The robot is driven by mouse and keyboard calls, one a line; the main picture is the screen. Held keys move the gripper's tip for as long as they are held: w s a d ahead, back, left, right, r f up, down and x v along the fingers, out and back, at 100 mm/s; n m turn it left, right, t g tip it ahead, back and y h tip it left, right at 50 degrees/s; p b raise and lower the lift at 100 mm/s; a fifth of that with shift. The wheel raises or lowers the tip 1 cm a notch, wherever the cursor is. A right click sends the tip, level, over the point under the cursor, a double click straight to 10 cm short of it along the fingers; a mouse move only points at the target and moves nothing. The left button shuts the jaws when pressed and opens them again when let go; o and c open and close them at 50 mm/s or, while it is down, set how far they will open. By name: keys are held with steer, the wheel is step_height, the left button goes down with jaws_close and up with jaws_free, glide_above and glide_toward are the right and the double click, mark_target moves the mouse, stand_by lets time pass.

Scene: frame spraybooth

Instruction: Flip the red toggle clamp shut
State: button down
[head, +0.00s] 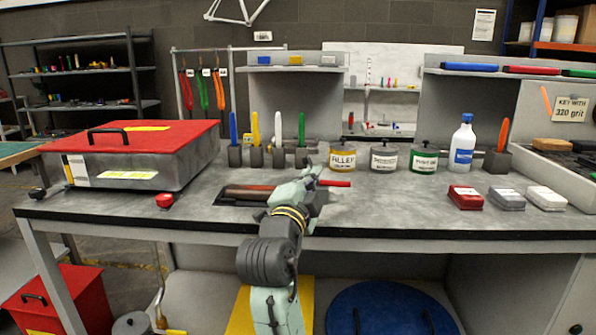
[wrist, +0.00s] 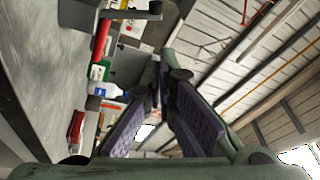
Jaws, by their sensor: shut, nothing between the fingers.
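A red handle (head: 337,183), which looks like the toggle clamp's lever, shows just right of my gripper in the head view. It lies roughly level, low over the bench. The clamp's body is hidden behind my arm, so I cannot tell its state. My gripper (head: 313,172) is beside the handle's left end; whether it touches is unclear. In the wrist view my gripper (wrist: 160,75) has its fingers together with nothing between them. A brown tube-like piece (head: 248,193) on a dark base lies left of my gripper.
A grey case with a red lid (head: 130,135) stands at the left of the bench. Labelled tins (head: 384,157) and a white bottle (head: 462,145) stand behind right. Small red (head: 465,198) and grey boxes sit at the right. The bench front right of my arm is clear.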

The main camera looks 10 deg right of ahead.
steer(key=d, duration=0.1)
steer(key=d+f+m+g, duration=0.1)
steer(key=s+d+h, duration=0.1)
steer(key=shift+f+m, duration=0.15)
steer(key=shift+m, duration=0.25)
steer(key=shift+w, duration=0.1)
steer(key=p+x, duration=0.3)
steer(key=x, duration=0.7)
steer(key=a, duration=0.1)
steer(key=a+f, duration=0.1)
steer(key=w+a, duration=0.1)
steer(key=shift+a+f+p, duration=0.25)
steer(key=shift+p, duration=0.05)
